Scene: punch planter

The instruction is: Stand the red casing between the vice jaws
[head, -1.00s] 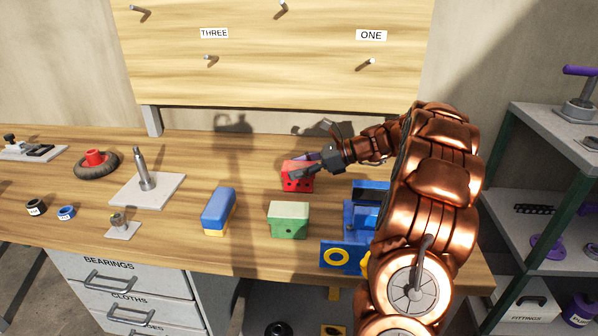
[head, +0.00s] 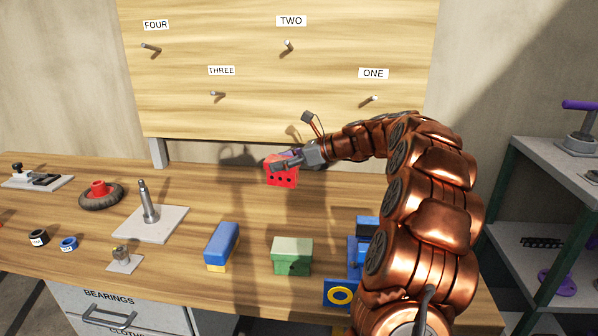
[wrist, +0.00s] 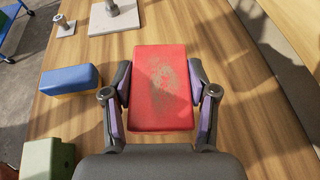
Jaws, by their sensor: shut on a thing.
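The red casing (head: 283,177) is a block with dark holes in the side facing the head camera. In the wrist view its scuffed flat face (wrist: 160,90) lies between the two finger pads. My gripper (head: 284,162) is shut on it and appears to hold it above the rear of the bench. The blue vice (head: 340,292), with a yellow ring on its front, stands at the bench's front right, to the right of and nearer than the casing. My arm hides much of the vice, so the gap between its jaws cannot be seen clearly.
A green block (head: 292,256) stands left of the vice, and a blue-and-yellow block (head: 221,246) is further left. A grey plate with a post (head: 150,222) and a wheel (head: 101,194) are at left. A pegboard (head: 270,80) rises behind. The bench's middle rear is clear.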

